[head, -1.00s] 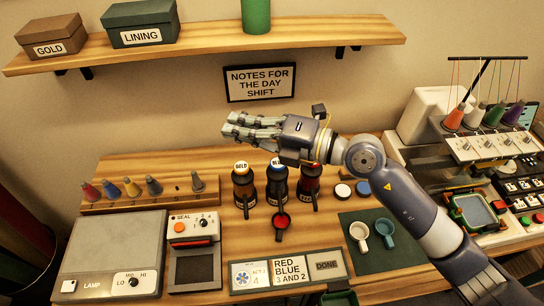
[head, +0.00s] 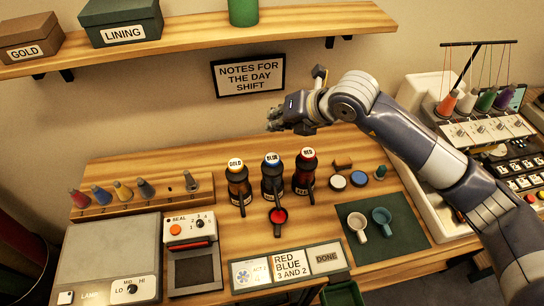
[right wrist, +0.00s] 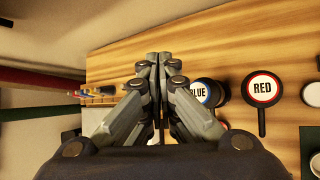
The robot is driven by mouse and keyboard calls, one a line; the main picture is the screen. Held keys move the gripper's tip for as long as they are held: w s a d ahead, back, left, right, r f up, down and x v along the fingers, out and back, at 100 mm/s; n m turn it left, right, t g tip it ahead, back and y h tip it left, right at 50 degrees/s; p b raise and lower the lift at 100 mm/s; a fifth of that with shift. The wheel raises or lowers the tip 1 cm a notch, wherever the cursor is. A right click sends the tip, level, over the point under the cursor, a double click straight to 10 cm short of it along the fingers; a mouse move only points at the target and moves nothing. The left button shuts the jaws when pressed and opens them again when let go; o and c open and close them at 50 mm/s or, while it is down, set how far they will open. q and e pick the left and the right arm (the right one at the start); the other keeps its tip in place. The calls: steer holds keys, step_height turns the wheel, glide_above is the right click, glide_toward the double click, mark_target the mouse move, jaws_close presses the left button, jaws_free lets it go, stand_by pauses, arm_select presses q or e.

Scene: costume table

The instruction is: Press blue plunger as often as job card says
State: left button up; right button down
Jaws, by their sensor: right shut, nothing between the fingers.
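The blue plunger bottle (head: 272,181) stands upright in the middle of three labelled dispensers, with its blue top labelled BLUE. The gold bottle (head: 238,185) is to its left and the red bottle (head: 305,176) to its right. The job card (head: 290,265) reads RED BLUE 3 AND 2. My right gripper (head: 273,121) is shut and empty, above and behind the blue bottle. In the right wrist view its closed fingers (right wrist: 158,65) partly cover the blue top (right wrist: 205,92). My left gripper is not in view.
A DONE plate (head: 326,260) is right of the card. A lamp box (head: 118,255) and a seal device (head: 191,235) stand at left. Two mugs sit on a green mat (head: 398,228). A sewing machine (head: 440,125) stands at right. A shelf (head: 200,48) is above.

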steer(key=b, duration=0.4)
glide_above(275, 157)
step_height(275, 157, down, 8)
steer(key=shift+w+f, duration=0.1)
steer(key=shift+f+b, duration=0.35)
steer(key=shift+b, duration=0.15)
stand_by(0.9)
steer(key=shift+f+b, duration=0.35)
steer(key=shift+b, duration=0.25)
steer(key=shift+f+b, duration=0.85)
steer(key=shift+f, duration=0.1)
stand_by(0.6)
stand_by(0.3)
steer(key=shift+r+p, duration=0.65)
steer(key=shift+r, duration=0.65)
steer(key=shift+r, duration=0.1)
